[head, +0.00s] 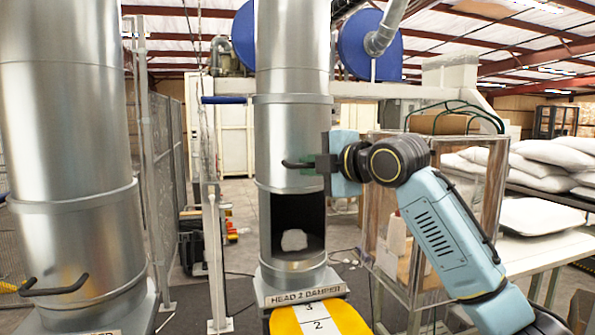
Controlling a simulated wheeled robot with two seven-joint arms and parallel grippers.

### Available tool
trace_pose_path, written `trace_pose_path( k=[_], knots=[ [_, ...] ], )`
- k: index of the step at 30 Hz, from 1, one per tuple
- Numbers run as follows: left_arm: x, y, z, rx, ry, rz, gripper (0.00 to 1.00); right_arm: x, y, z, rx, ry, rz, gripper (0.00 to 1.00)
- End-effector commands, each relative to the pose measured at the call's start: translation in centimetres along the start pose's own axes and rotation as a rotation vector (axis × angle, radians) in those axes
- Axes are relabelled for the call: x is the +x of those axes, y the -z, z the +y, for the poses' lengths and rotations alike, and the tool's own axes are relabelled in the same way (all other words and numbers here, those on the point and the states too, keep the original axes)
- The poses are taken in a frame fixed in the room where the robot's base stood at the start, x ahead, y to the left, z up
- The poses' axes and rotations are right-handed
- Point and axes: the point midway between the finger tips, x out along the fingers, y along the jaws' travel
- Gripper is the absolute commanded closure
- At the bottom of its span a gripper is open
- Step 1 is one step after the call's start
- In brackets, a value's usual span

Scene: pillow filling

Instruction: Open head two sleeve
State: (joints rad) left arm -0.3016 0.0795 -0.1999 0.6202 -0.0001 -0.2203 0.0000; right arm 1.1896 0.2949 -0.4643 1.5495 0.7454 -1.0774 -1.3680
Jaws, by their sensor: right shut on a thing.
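The head two sleeve (291,135) is a shiny metal collar around the middle vertical duct, above a plate reading "HEAD 2 DAMPER" (302,295). Below the sleeve a dark rectangular opening (290,215) shows, with a white lump of filling (294,240) inside. A black handle (292,164) sticks out from the sleeve's front. My right gripper (318,164) reaches in from the right and is shut on this handle; its fingertips are partly hidden against it. My left gripper is not in view.
Another metal duct (70,120) with a low black handle (50,287) stands at the left. A yellow piece (285,322) with numbered markings lies in front of the damper. A clear-walled box (385,200) stands behind my right arm. White pillows (555,155) lie at the right.

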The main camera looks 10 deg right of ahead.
Motion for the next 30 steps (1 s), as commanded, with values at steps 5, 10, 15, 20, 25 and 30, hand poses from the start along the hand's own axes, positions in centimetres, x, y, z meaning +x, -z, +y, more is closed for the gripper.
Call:
trace_pose_path(
  k=[5,10,15,20,25,30],
  knots=[
    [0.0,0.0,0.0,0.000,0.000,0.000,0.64,-0.2,-0.1,0.6,-0.001,-0.014,-0.002,1.00],
    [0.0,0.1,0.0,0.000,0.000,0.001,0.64,-0.1,0.0,0.5,-0.001,-0.012,-0.001,0.80],
    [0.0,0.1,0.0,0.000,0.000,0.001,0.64,0.0,0.0,0.3,-0.001,-0.007,-0.001,0.68],
    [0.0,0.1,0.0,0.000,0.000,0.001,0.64,0.0,0.0,0.1,-0.001,-0.003,0.000,0.68],
    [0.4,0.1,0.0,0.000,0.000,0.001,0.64,-0.8,-0.1,0.1,-0.002,-0.005,-0.001,0.68],
    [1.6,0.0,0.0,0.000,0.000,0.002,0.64,-3.7,-0.1,-0.1,-0.004,-0.008,-0.003,0.68]
  ],
)
